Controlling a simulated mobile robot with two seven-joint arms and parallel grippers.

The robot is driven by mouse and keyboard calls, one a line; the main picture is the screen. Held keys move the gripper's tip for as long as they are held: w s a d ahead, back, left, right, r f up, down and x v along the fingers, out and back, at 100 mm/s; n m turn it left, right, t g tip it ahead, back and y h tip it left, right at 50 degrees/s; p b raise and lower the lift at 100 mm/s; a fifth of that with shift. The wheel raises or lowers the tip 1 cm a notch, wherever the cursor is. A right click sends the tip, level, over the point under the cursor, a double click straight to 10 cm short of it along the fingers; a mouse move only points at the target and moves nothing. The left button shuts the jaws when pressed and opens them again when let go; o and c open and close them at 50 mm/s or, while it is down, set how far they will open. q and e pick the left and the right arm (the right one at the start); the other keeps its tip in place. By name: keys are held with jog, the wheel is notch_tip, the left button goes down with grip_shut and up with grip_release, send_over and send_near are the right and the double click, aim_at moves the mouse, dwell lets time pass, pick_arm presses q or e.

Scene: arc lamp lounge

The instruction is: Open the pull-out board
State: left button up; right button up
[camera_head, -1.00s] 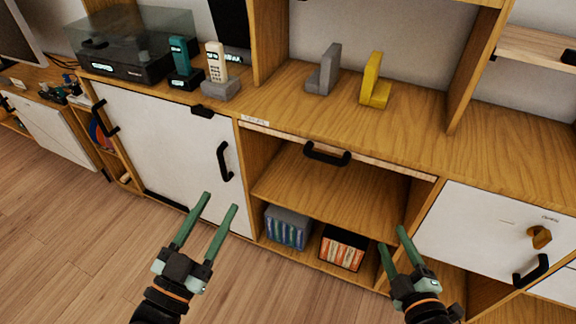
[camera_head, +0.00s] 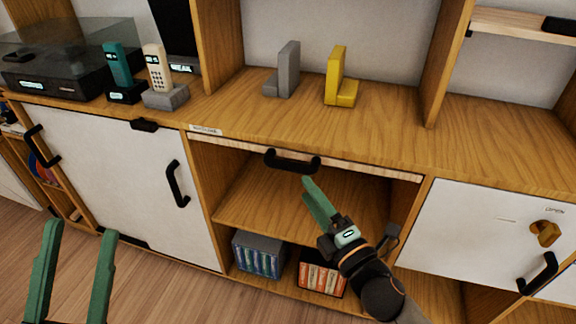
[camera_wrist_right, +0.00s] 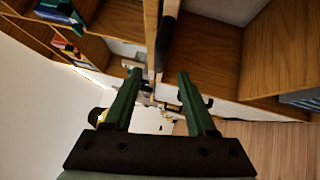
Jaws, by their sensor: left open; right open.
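The pull-out board (camera_head: 375,173) is a thin pale wooden strip under the cabinet top, with a black bar handle (camera_head: 292,161) on its front. It looks flush with the cabinet front. My right gripper (camera_head: 309,186) is just below and in front of the handle, its green fingers pointing up at it. In the right wrist view the right gripper (camera_wrist_right: 159,75) is open, with the dark handle (camera_wrist_right: 167,45) ahead of the gap between its fingertips. I cannot tell whether they touch. My left gripper (camera_head: 80,228) is open and empty at the lower left, before the white door.
Grey (camera_head: 288,70) and yellow (camera_head: 338,78) bookends stand on top.

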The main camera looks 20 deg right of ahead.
aim_at(293, 171)
jog(key=x, duration=0.8)
jog(key=shift+w+b, duration=0.3)
jog(key=shift+w, duration=0.1)
grip_shut()
dwell(1.1)
